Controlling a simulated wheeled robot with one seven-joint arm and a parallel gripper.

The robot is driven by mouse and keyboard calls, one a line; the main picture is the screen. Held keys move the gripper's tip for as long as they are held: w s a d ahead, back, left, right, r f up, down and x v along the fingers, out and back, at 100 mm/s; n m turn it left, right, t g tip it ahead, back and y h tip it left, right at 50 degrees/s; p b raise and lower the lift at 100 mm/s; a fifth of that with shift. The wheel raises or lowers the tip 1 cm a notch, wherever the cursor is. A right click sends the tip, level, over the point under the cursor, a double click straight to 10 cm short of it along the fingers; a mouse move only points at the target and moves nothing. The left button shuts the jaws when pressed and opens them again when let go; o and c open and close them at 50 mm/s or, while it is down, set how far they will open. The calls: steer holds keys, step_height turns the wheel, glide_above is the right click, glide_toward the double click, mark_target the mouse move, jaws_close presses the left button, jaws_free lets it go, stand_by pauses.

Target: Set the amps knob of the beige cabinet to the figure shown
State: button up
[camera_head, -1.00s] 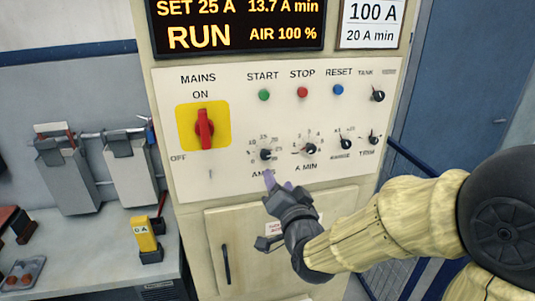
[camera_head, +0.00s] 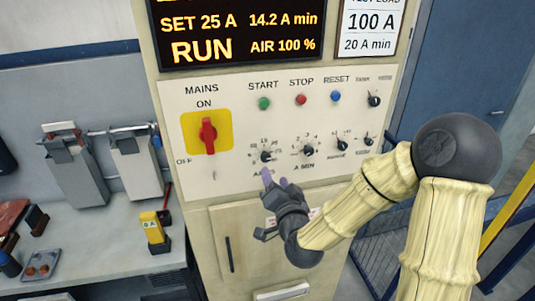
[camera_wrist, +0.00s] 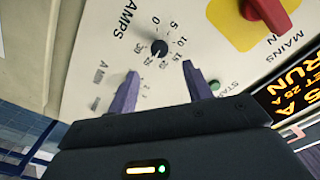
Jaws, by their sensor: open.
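The beige cabinet (camera_head: 190,235) carries a pale control panel. Its amps knob (camera_head: 266,156) is small and black, with a printed scale around it; it also shows in the wrist view (camera_wrist: 159,47). I cannot tell clearly where its pointer lies. The lit display (camera_head: 235,35) reads SET 25 A, 14.2 A min, RUN, AIR 100 %. A white placard (camera_head: 371,25) reads 100 A and 20 A min. My gripper (camera_head: 275,181) is open and empty just below the knob. In the wrist view the two purple fingertips (camera_wrist: 160,70) stand apart, with the knob beyond the gap between them.
The A MIN knob (camera_head: 308,151) is close to the right of the amps knob. The red mains switch (camera_head: 208,135) is up and left. Green, red and blue buttons line the row above. A bench (camera_head: 110,235) with a yellow meter (camera_head: 154,227) stands left.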

mark_target(267, 159)
steer(key=p+x, duration=0.3)
steer(key=x, duration=0.6)
steer(key=shift+f, duration=0.1)
steer(key=c, duration=1)
steer(key=shift+o, duration=0.2)
steer(key=shift+f, duration=0.1)
steer(key=shift+m+b, duration=0.3)
steer(key=shift+b, duration=0.3)
steer(key=o, duration=1)
steer(key=shift+c, duration=0.2)
steer(key=shift+s, duration=0.15)
